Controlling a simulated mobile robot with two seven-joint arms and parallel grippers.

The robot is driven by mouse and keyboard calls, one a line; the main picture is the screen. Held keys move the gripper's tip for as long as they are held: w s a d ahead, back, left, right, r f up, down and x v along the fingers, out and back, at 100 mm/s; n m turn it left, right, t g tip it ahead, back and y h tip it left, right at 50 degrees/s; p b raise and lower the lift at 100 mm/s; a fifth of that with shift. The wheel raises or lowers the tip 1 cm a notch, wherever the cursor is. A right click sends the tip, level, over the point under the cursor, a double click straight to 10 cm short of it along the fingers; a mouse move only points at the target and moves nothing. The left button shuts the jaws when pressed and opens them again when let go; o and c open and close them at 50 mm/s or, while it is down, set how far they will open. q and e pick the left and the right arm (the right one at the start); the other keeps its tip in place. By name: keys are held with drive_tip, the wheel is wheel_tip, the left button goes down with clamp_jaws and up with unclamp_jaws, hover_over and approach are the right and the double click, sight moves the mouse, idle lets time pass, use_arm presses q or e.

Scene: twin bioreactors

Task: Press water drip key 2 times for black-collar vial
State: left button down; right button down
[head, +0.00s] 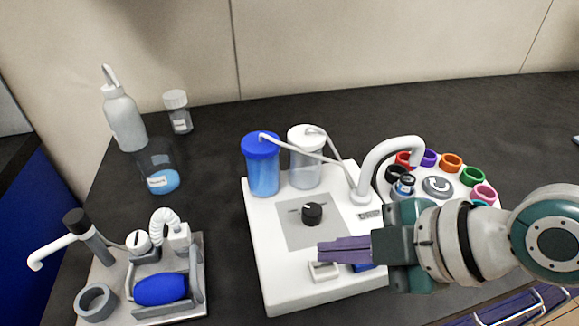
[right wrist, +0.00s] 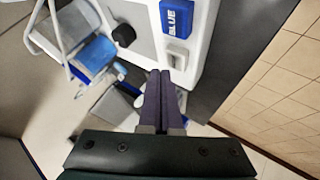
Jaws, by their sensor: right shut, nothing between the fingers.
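The white dosing unit (head: 265,270) stands at the middle, with a white key (head: 323,271) and a blue key (head: 363,267) at its front edge. In the right wrist view the blue key (right wrist: 177,18) reads "BLUE" and the white key (right wrist: 177,55) lies nearest my fingertips; its lettering is not legible. My right gripper (head: 320,251) is shut and empty, its tips close to the white key; contact cannot be told. The black-collar vial (head: 396,173) sits on the round white carousel, left of the red collar (head: 404,158). My left gripper is not in view.
A blue-lidded jar (head: 262,170), a white-lidded jar (head: 305,165), a black knob (head: 312,213) and a curved white spout (head: 390,148) are on the unit. Several other coloured collars ring the carousel. A pump stand (head: 190,300) is at left.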

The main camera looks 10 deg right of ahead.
sight(334, 269)
drive_tip(key=shift+r, duration=0.1)
wheel_tip(334, 269, up, 5)
drive_tip(key=p, duration=0.5)
idle(0.3)
idle(0.7)
idle(0.8)
idle(0.8)
